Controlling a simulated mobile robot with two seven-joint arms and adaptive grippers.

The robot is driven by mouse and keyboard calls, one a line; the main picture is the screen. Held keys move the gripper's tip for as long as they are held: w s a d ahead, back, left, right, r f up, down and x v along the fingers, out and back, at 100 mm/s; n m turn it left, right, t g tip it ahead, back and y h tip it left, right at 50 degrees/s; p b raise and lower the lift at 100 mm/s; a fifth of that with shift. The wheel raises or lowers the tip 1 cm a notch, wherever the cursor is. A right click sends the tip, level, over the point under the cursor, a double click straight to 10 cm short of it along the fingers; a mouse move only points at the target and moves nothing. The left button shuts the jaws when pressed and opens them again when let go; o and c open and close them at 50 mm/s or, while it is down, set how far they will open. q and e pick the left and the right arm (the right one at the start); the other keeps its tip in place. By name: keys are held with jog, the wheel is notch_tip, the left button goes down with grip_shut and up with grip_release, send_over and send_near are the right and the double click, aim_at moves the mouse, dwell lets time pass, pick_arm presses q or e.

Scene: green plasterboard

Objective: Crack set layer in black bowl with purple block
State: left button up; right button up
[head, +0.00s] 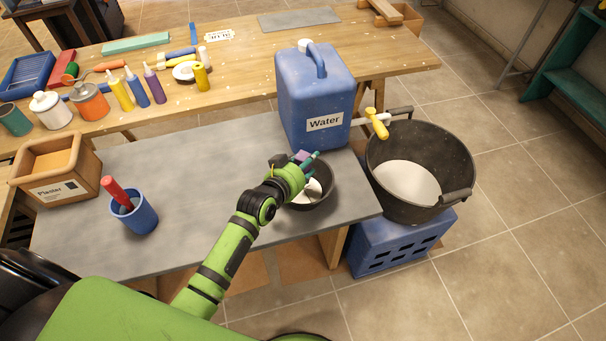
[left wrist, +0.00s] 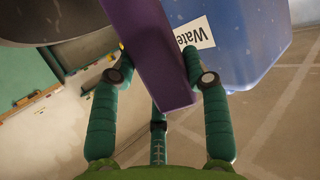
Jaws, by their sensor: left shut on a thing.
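The black bowl (head: 325,188) stands on the grey bench top in front of the water container. A white layer (head: 308,191) shows in it, partly hidden behind my left gripper, and I cannot make out any cracks. My left gripper (head: 308,158) is over the bowl's back left side, shut on the purple block (head: 301,156). In the left wrist view the purple block (left wrist: 158,55) sits between the teal fingers (left wrist: 155,68). I cannot tell whether the block touches the layer. My right gripper is not in view.
The blue water container (head: 312,95) stands close behind the bowl. A black tub (head: 455,155) on a blue crate (head: 400,240) is to the right. A blue cup (head: 140,214) with a red-handled tool and a plaster box (head: 55,185) are left. Bench between is clear.

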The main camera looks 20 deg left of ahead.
pick_arm(q)
jog(key=shift+f+b, duration=2.2)
jog(key=shift+f, duration=0.9)
jog(key=shift+f, duration=0.1)
jog(key=shift+s+f, duration=0.3)
jog(key=shift+f, duration=0.1)
dwell(0.6)
jog(key=shift+r+p, duration=0.1)
jog(key=shift+p, duration=0.25)
jog(key=r+p, duration=0.2)
jog(key=shift+w+r+p, duration=0.3)
notch_tip(320, 180, up, 2)
jog(key=shift+r+p, duration=0.2)
jog(key=shift+p, duration=0.85)
jog(key=shift+r+p, duration=1.2)
